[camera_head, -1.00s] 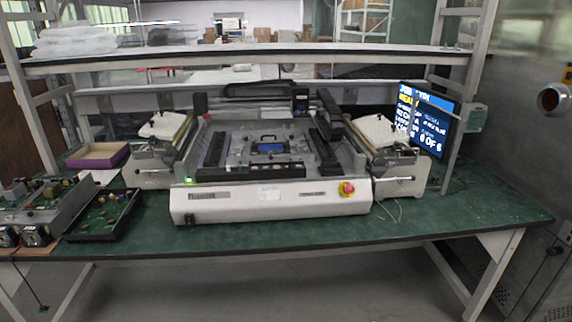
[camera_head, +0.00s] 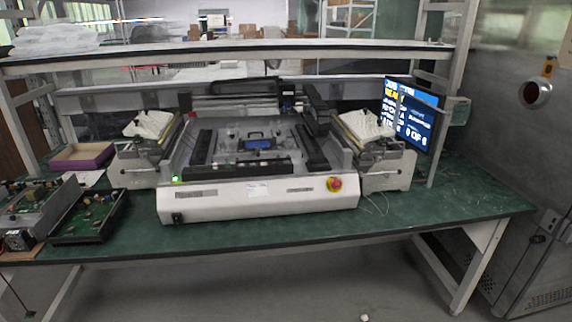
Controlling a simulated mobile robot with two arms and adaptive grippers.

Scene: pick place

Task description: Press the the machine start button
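The machine (camera_head: 215,205) is a white benchtop unit on the green table, with a dark gantry and a tray area on top. A small green-lit button (camera_head: 176,179) is at the left end of its front top edge. A small black switch (camera_head: 178,218) is low at the front left. Which of these is the start button cannot be read from labels. Neither of my grippers is in view.
The green table (camera_head: 440,207) has free room along its front right. A lit monitor (camera_head: 412,112) stands at right. A shelf (camera_head: 250,53) crosses above the machine.

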